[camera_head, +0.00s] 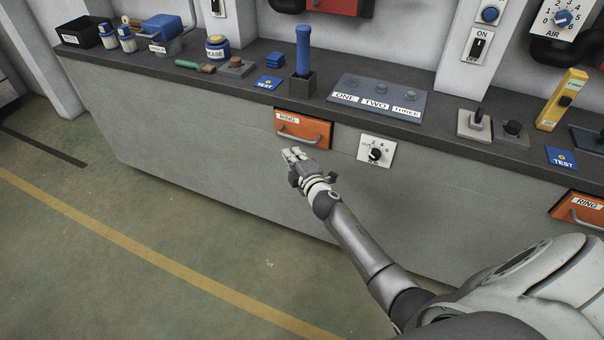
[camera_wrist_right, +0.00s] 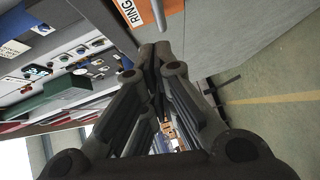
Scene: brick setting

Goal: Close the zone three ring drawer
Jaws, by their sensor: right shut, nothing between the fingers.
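An orange drawer front (camera_head: 316,127) labelled RING, with a grey bar handle, sits in the grey bench front just under the worktop. How far it stands out is hard to tell. A second orange RING drawer (camera_head: 562,208) is at the right edge, partly cut off. No zone number shows on either. My right gripper (camera_head: 291,155) is shut and empty, just below the first drawer's handle in the head view. In the wrist view, the shut fingers (camera_wrist_right: 155,50) point toward an orange RING front (camera_wrist_right: 163,10) at the top. My left gripper is not in view.
The dark worktop (camera_head: 440,140) carries a blue-handled tool in a holder (camera_head: 304,50), a ONE TWO THREE panel (camera_head: 378,95) and several small items. The floor (camera_head: 120,220) at left is clear.

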